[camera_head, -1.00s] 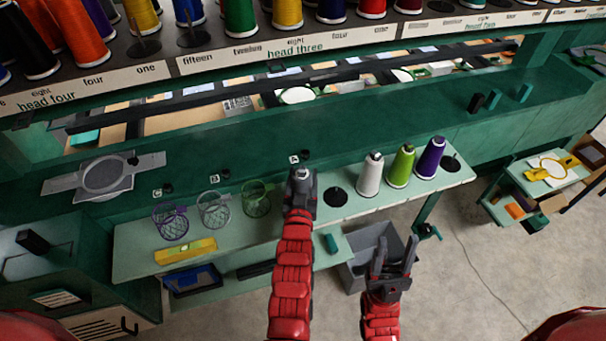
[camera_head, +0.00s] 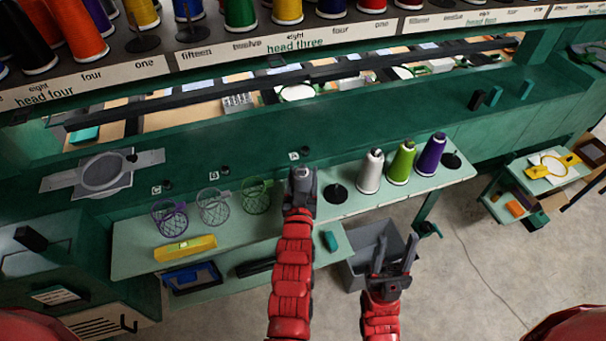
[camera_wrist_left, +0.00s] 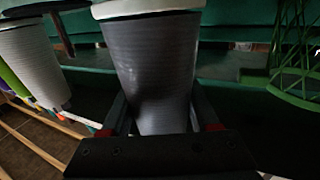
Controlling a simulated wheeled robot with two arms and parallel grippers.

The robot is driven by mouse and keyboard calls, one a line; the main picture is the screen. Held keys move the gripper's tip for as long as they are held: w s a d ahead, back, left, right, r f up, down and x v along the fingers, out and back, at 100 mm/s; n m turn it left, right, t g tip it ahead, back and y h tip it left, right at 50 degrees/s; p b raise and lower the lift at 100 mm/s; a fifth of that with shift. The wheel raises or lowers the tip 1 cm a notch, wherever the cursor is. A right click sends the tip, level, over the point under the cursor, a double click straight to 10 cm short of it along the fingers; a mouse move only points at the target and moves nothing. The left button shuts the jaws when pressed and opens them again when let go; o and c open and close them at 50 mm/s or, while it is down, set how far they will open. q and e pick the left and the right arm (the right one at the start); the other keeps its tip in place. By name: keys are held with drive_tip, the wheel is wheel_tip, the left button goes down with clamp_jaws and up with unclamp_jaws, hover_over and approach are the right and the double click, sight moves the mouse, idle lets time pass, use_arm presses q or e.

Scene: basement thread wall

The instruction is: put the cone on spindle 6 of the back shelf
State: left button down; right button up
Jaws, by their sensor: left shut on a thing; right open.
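My left gripper (camera_head: 301,180) is over the pale green shelf (camera_head: 135,262), seen from above. In the left wrist view it is shut on a grey cone (camera_wrist_left: 155,70), whose pale wide end is at the picture's top. In the head view the gripper mostly hides this cone. An empty spindle with a dark disc (camera_head: 335,193) is just right of the gripper, and another (camera_head: 451,161) is at the shelf's right end. White (camera_head: 370,172), green (camera_head: 401,163) and purple (camera_head: 432,157) cones stand between them. I cannot read spindle numbers here. My right gripper (camera_head: 393,258) is open and empty.
Mesh baskets, purple (camera_head: 169,218), white (camera_head: 213,206) and green (camera_head: 257,196), are left of my left gripper. An upper rack (camera_head: 215,52) holds several cones. A grey bin (camera_head: 365,262) is behind my right gripper. Floor (camera_head: 470,260) is clear at right.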

use_arm(q)
drive_tip(key=shift+c, duration=0.3)
unclamp_jaws()
